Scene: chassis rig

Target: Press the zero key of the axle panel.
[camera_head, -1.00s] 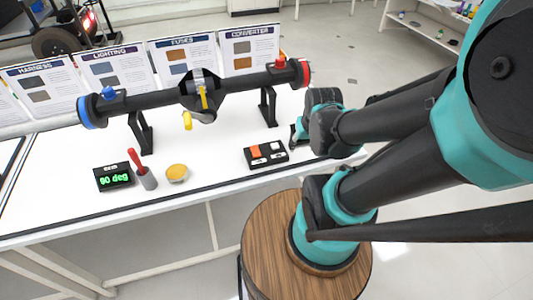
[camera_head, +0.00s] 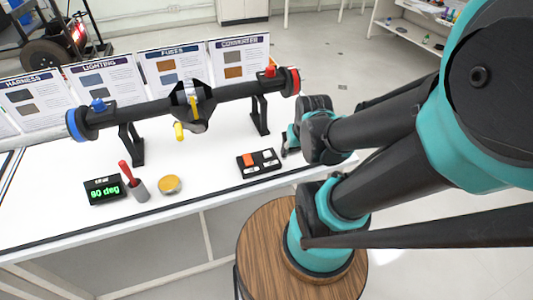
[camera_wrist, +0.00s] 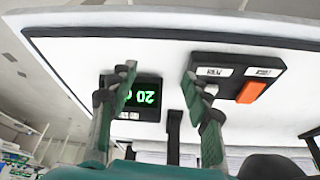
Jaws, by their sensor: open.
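The axle panel (camera_head: 246,172) is a flat black box with an orange key (camera_head: 249,160) and white keys, on the white table near its front edge. In the wrist view the panel (camera_wrist: 200,58) shows the orange key (camera_wrist: 251,92) and two white labelled keys; the labels are too small to read. The axle (camera_head: 150,106) lies on black stands behind it. My gripper (camera_head: 285,150) is open and empty, just right of the panel. In the wrist view its fingers (camera_wrist: 159,74) point toward the table; one partly covers the display (camera_wrist: 148,92).
A red-handled tool in a grey holder (camera_head: 139,190) and a yellow-topped round dish (camera_head: 169,184) stand between display and panel. Poster boards (camera_head: 176,70) line the back. A wooden round stand (camera_head: 268,230) is before the table. The tabletop around the panel is mostly clear.

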